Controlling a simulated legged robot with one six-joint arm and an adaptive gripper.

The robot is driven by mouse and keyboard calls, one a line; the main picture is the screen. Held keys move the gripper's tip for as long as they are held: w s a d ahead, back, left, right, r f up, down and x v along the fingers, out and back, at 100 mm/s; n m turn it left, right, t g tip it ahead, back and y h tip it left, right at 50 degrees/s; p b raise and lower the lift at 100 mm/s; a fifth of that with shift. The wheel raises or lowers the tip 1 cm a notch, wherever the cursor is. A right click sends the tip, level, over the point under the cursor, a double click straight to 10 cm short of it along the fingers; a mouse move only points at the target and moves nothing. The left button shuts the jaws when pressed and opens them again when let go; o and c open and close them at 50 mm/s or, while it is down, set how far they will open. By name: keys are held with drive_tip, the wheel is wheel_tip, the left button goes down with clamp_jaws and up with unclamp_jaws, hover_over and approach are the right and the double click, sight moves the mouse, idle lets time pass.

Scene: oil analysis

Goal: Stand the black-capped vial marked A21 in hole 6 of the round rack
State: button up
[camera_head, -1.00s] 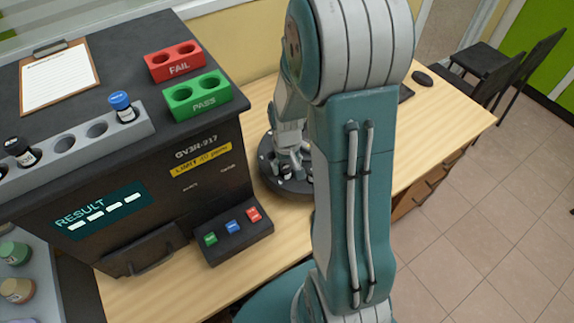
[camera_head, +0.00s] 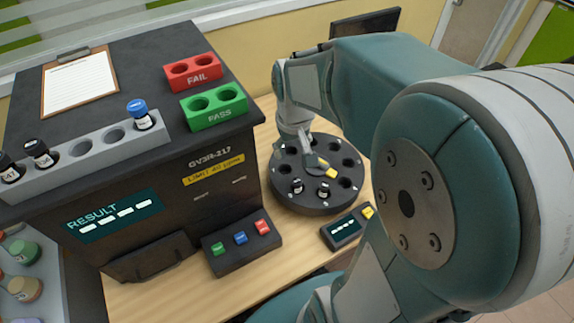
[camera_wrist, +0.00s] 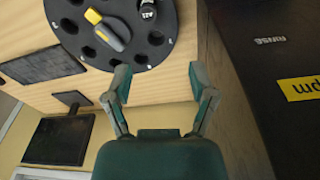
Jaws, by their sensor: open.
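The round rack (camera_head: 282,196) is a dark disc with holes around its rim and a grey-and-yellow handle at its centre. In the wrist view, a vial with a label that looks like A21 (camera_wrist: 147,11) stands in the rack (camera_wrist: 72,40) at the top edge, partly cut off. My gripper (camera_wrist: 159,80) is open and empty, beside the rack's rim. Hole numbers are not readable.
The dark analyser (camera_head: 225,140) stands left of the rack. On it are a grey strip (camera_head: 97,148) with vials, a red FAIL block (camera_head: 192,72) and a green PASS block (camera_head: 214,106). A small display box (camera_head: 342,232) sits in front of the rack.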

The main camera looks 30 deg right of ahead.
drive_tip(key=s+a+r+n+t, duration=0.1)
drive_tip(key=s+a+r+t, duration=0.3)
drive_tip(key=s+a+r, duration=0.4)
drive_tip(key=s+r, duration=0.1)
drive_tip(key=s, duration=0.2)
drive_tip(key=shift+w+d, duration=0.1)
drive_tip(key=shift+d, duration=0.1)
